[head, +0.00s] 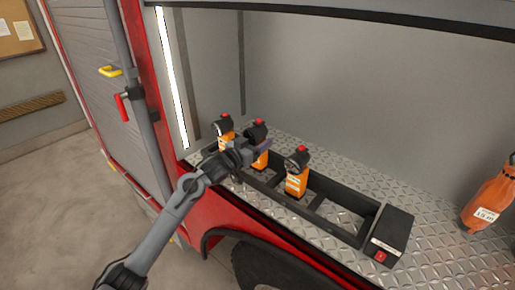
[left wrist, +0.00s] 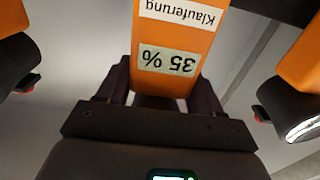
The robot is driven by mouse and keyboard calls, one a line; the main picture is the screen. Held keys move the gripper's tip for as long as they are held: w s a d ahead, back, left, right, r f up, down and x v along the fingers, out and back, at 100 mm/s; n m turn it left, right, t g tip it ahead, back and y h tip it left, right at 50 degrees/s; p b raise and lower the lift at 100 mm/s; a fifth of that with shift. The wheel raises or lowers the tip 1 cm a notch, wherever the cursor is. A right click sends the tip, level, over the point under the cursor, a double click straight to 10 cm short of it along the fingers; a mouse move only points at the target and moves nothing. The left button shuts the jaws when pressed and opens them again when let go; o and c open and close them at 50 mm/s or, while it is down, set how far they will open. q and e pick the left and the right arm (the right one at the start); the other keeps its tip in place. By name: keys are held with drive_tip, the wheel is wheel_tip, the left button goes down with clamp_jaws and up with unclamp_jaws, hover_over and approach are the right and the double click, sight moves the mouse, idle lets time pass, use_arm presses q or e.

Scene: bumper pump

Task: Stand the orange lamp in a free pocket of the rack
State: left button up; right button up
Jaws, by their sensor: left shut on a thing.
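The black rack (head: 345,233) lies along the compartment floor. My left gripper (head: 262,148) is shut on the middle orange lamp (head: 261,160), which has a black head and red top. In the left wrist view, this orange lamp (left wrist: 170,50) is between the fingers, with labels "35 %" and "Klauferung" upside down. It is upright at the rack; its foot is hidden, so I cannot tell whether it touches the bottom. Another orange lamp (head: 226,143) stands behind to the left and one more orange lamp (head: 296,185) to the right, in the rack. My right gripper is not in view.
A black box with a red button (head: 391,238) sits at the rack's right end. The rack shows empty room right of the right lamp. The compartment's back wall is close behind.

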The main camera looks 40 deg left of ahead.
use_arm(q)
drive_tip(key=shift+f, duration=1.35)
drive_tip(key=o, duration=1)
drive_tip(key=shift+f, duration=0.3)
drive_tip(key=o, duration=0.5)
drive_tip(key=shift+r, duration=0.2)
drive_tip(key=shift+s+f, duration=0.1)
drive_tip(key=shift+s, duration=0.45)
drive_tip(key=s+b, duration=0.1)
drive_tip(key=s, duration=1)
drive_tip(key=shift+a+b, duration=0.15)
drive_tip(key=shift+b, duration=0.2)
